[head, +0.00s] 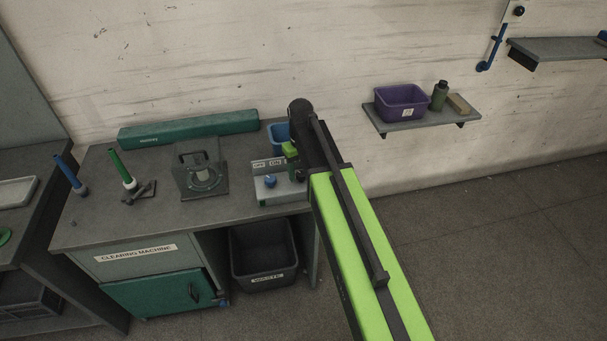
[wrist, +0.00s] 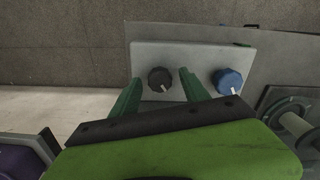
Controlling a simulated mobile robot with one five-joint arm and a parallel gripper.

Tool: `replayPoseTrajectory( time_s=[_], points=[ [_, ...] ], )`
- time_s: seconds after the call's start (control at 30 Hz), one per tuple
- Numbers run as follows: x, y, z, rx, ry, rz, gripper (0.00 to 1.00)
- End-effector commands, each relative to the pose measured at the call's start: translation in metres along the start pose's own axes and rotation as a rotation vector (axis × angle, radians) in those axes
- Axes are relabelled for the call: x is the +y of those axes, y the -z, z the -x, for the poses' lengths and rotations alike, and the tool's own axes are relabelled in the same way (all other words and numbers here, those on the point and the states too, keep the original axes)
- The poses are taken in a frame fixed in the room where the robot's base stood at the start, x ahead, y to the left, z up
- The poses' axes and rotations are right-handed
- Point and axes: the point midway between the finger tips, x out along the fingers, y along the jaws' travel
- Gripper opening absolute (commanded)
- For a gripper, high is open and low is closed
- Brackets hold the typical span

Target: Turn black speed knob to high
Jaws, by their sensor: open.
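The black speed knob (wrist: 160,79) is a round dark knob on a pale grey control box (wrist: 205,55). Its white pointer mark faces down and slightly right in the wrist view. A blue knob (wrist: 228,81) sits to its right there. My gripper (wrist: 160,76) is open, with one green finger on each side of the black knob in that view. I cannot tell whether the fingers touch it or how far above it they are. In the head view, my gripper (head: 291,153) is over the right part of the control box (head: 266,195), and the arm hides part of that side.
The box stands at the right front of a grey bench (head: 110,222). A clear-covered device (head: 202,175), green spindle (head: 120,166) and blue spindle (head: 68,172) stand left. A long green case (head: 190,130) lies behind. A wall shelf (head: 428,119) holds a purple bin (head: 400,102).

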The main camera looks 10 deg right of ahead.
Motion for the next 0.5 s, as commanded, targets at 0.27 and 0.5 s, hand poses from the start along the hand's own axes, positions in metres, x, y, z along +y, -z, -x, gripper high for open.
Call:
replayPoseTrajectory(
  time_s=[0.27,0.5],
  points=[
    [0.0004,-0.0001,0.0004,0.0,0.0,-0.001,0.22],
    [0.0006,-0.0002,0.0004,0.0,0.0,-0.001,0.0]
  ],
)
